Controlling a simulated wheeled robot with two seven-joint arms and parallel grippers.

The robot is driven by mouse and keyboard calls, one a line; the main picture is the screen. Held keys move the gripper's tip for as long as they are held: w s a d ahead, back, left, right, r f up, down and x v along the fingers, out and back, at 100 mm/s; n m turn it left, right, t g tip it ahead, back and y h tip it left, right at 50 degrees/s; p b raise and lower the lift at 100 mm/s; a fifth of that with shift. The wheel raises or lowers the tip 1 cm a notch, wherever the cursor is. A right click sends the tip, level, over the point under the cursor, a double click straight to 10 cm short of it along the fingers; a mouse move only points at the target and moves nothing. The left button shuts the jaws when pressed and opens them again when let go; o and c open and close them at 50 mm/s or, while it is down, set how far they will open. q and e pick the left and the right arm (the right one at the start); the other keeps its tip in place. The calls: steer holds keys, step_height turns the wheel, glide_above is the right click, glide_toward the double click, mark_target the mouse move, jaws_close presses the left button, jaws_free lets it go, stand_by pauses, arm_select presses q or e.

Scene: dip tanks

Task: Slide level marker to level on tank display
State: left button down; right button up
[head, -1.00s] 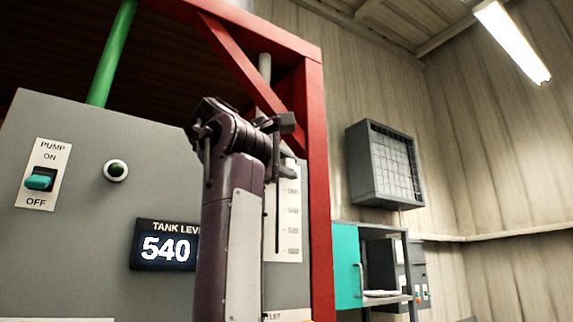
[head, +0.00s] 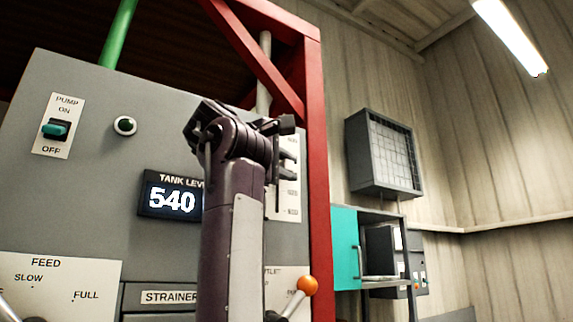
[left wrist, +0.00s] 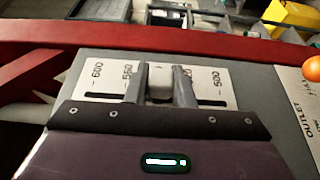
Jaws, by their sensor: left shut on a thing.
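The tank level display (head: 172,200) on the grey panel reads 540; my left arm covers its right end. The level scale (head: 290,200) is a pale strip with a dark slot, partly behind my left gripper (head: 287,145). In the left wrist view the scale plate (left wrist: 106,72) shows 600 at its left end and 500 at its right. The marker's exact reading is hidden. My right gripper is not in view.
A pump switch (head: 55,130) and round green button (head: 125,126) sit on the panel's left. An orange-knobbed outlet lever (head: 307,286) sticks out at lower right. A red frame post (head: 317,180) stands beside the scale. A feed plate (head: 60,285) is at lower left.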

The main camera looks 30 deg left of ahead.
arm_select(q)
steer(key=c, duration=1.5)
jaws_free()
steer(key=shift+o, duration=1.3)
steer(key=shift+w+a, duration=0.2)
steer(key=s+b, duration=0.3)
steer(key=s, duration=0.4)
steer(key=shift+s+b, duration=0.4)
